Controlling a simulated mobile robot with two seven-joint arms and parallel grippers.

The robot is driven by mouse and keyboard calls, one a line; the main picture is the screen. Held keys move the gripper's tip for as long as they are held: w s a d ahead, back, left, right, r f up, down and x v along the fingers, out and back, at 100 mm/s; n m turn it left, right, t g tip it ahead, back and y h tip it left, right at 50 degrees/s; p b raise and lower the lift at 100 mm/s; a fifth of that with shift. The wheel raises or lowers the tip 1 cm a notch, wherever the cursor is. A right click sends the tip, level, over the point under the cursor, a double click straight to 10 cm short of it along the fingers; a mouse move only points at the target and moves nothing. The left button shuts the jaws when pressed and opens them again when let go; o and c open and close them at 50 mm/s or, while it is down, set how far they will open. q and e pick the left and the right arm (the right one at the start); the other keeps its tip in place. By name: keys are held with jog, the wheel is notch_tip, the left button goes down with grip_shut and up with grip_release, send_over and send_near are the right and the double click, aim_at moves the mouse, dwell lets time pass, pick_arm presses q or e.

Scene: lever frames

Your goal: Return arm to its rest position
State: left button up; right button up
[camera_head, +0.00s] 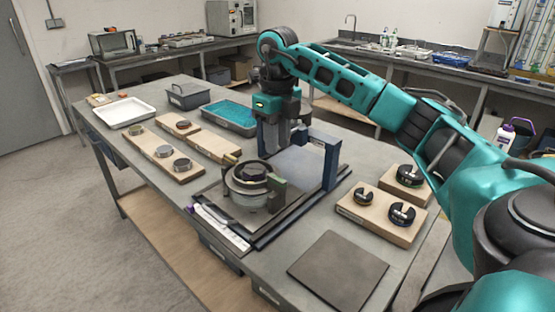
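My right arm (340,82) is teal and black. It reaches in from the right edge across the workbench (275,268). My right gripper (281,143) points down from its wrist, just behind the round grey fixture (252,200) and left of the blue upright frame (331,165). The gap between its fingertips does not show clearly, and whether it touches anything cannot be told. My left gripper is not in view.
Wooden boards with round metal pieces (165,165) lie left of the fixture. A wooden block with slotted black discs (379,222) sits at right. A dark square mat (338,270) lies in front. A white tray (125,112), grey bin (187,96) and teal tray (230,115) stand behind.

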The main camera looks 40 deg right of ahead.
notch_tip(320, 180, up, 2)
jog(key=shift+r, duration=0.1)
dwell(0.5)
